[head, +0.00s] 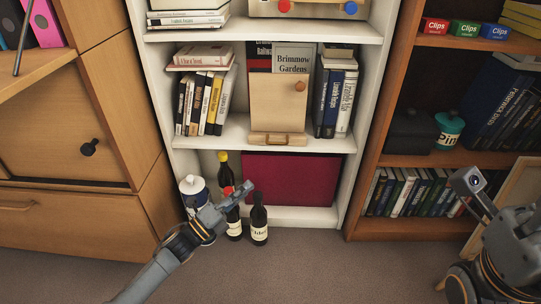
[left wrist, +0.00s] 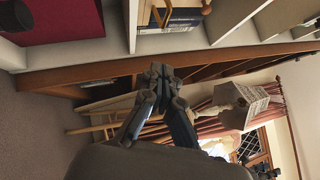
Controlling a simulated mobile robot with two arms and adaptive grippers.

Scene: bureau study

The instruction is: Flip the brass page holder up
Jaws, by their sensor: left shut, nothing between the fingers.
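A light wooden stand (head: 278,104) with a round knob stands on the middle shelf of the white bookcase in the head view. A brass-coloured, handle-like bar (head: 276,140) lies low along its front ledge; I take it to be the page holder. My left gripper (head: 248,186) is shut and empty, below and left of the bar, in front of the bottles and apart from the stand.
Books flank the stand on both sides. Below it are dark bottles (head: 259,222), a white container (head: 194,188) and a magenta box (head: 293,180). The wooden bookcase's upright (head: 388,120) rises at the right. Open space lies before the stand.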

